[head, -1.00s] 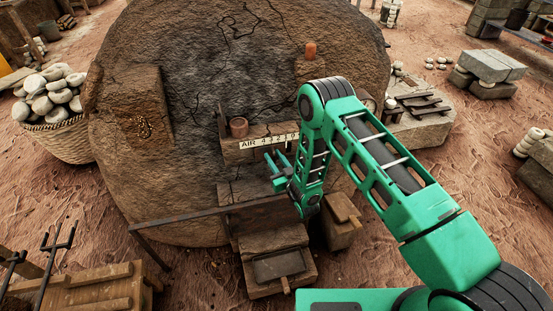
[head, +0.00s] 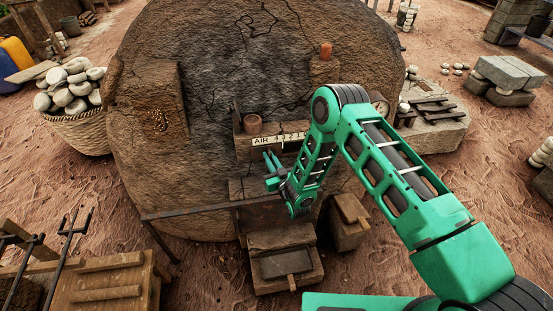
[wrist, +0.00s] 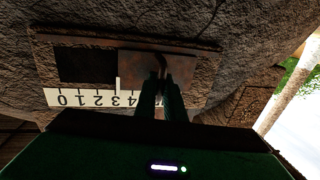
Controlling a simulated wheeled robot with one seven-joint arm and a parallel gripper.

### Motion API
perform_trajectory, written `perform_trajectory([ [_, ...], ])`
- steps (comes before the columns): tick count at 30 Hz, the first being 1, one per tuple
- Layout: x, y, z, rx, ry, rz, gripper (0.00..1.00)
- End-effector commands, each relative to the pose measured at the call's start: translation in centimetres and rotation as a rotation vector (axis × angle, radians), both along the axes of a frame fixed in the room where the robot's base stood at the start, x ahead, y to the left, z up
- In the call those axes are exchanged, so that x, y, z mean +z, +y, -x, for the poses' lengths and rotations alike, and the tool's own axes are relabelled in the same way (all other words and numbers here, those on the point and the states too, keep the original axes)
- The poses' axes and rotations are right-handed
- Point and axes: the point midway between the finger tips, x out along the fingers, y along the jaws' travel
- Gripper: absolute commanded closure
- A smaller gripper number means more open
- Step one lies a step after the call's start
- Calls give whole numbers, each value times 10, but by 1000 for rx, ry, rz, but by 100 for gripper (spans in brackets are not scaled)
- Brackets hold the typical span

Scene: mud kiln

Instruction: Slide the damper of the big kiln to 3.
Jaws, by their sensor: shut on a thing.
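The big kiln (head: 215,85) is a large brown mud dome in the head view. In the wrist view the scale strip (wrist: 85,98) is upside down, with 0 at left and 4 to the right. The rusty damper plate (wrist: 138,62) leaves a dark opening on its left. Its white pointer (wrist: 118,84) stands close to 3; the exact reading is too small to tell. My gripper (head: 271,161) is shut on the upright damper handle (wrist: 162,64), between its green fingers (wrist: 162,98).
A metal bar (head: 195,210) crosses in front of the kiln at left. A basket of pale stones (head: 80,130) is at left. A wooden block (head: 348,220) stands low at right.

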Motion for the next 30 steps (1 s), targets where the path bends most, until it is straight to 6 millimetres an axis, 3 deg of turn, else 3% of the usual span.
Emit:
perform_trajectory([
  [2, 0, -5, -1, -5, 0, 1, 100],
  [3, 0, -6, -2, -6, 0, 1, 86],
  [5, 0, -7, -2, -8, 0, 1, 72],
  [17, 0, -11, 0, -10, 0, 1, 72],
  [30, -2, -44, 64, -9, 5, 4, 72],
])
